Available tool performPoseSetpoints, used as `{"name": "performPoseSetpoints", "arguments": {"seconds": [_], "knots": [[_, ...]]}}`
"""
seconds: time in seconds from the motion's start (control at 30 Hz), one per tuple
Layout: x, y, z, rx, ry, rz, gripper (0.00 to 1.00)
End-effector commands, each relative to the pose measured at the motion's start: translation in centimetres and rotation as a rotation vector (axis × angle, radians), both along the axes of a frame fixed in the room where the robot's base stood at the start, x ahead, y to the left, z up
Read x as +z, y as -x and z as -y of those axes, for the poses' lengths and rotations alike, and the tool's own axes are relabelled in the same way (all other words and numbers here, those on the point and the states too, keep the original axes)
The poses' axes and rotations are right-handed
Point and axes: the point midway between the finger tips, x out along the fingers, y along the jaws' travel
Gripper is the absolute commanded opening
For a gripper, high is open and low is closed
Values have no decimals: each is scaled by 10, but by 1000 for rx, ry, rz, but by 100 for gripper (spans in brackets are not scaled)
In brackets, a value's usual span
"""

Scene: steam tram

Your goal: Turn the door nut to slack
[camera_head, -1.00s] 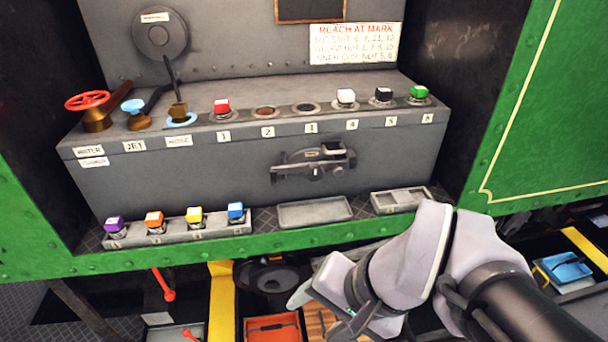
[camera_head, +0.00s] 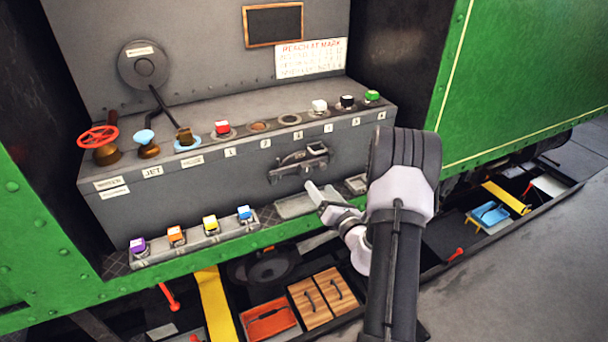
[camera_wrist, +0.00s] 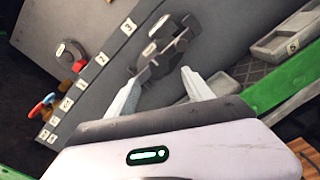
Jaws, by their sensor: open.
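The door fitting (camera_head: 300,163) is a dark grey metal bar and nut assembly with a small pale label, on the front face of the grey cabinet (camera_head: 225,190). Which part is the nut is hard to tell. The fitting (camera_wrist: 163,48) also shows in the wrist view, lying just beyond my fingertips. My gripper (camera_head: 318,192) is in front of the cabinet, below and slightly right of the fitting. In the wrist view my gripper (camera_wrist: 160,78) is open, its two pale fingers spread, with nothing seen between them. It looks apart from the fitting.
A red valve wheel (camera_head: 98,137), a blue-topped valve (camera_head: 145,138) and coloured knobs stand on the cabinet top. A row of coloured blocks (camera_head: 210,223) sits on the lower ledge. A grey tray (camera_head: 292,207) lies under my gripper. Wooden lids (camera_head: 323,297) are below the green edge.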

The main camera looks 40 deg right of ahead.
Motion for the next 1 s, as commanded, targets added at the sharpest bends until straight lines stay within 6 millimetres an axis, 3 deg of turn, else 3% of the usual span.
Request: {"name": "performPoseSetpoints", "arguments": {"seconds": [0.1, 0.3, 0.5, 0.73, 0.77, 1.0], "knots": [[0, -34, 6, 4, 4, 2, 60], [-1, -72, 16, 3, 1, 0, 60], [0, -86, 20, 3, 0, -1, 60], [0, -86, 20, 3, 0, -1, 60], [0, -86, 20, 3, 0, -1, 58], [0, -86, 20, 3, 1, -1, 11]]}}
